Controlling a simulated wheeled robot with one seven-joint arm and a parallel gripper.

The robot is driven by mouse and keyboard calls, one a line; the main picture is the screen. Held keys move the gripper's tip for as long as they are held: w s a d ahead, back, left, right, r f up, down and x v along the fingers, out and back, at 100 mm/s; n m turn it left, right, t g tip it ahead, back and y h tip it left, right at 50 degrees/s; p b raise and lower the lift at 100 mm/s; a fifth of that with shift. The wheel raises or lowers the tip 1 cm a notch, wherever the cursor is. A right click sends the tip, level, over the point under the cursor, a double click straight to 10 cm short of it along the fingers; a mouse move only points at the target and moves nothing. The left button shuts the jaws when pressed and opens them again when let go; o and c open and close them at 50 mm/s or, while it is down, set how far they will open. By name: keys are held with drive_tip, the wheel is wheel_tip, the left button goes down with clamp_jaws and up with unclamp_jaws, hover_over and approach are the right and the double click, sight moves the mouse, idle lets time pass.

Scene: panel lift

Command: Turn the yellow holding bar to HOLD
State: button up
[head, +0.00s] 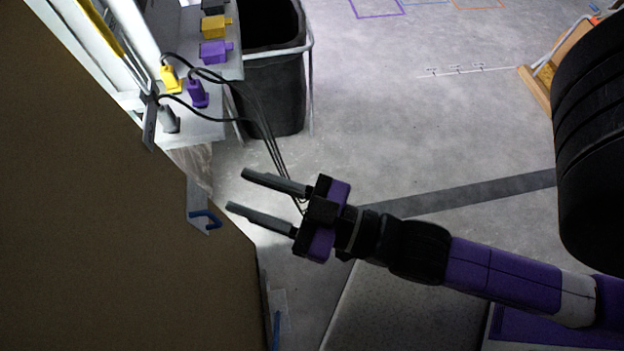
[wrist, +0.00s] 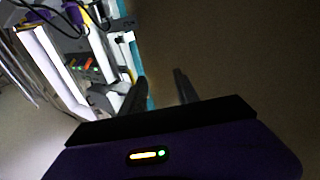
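A long yellow bar (head: 97,28) runs slantwise at the top left of the head view, beside white framing and above the edge of the large brown panel (head: 90,200). I cannot tell from here whether it is the holding bar, and no HOLD mark is readable. My gripper (head: 236,190) is open and empty, with its two fingers pointing left, near the panel's edge and well below and to the right of the yellow bar. In the wrist view its fingers (wrist: 158,80) are apart in front of the brown panel (wrist: 240,60), with nothing between them.
Yellow (head: 170,79), purple (head: 197,94) and grey (head: 168,119) plugs with black cables stand on a grey shelf. A black bin (head: 270,85) stands beside it. A bracket with a blue hook (head: 205,216) sits at the panel's edge. The floor beyond is mostly clear.

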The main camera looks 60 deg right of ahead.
drive_tip(key=s+d+f+m+g+h, duration=0.1)
drive_tip(key=s+f, duration=0.3)
drive_tip(key=s, duration=0.4)
drive_tip(key=shift+s+d+f+m+g+h, duration=0.2)
drive_tip(key=shift+s+d+m+g+h, duration=0.1)
drive_tip(key=shift+d+g, duration=0.25)
drive_tip(key=shift+a, duration=0.1)
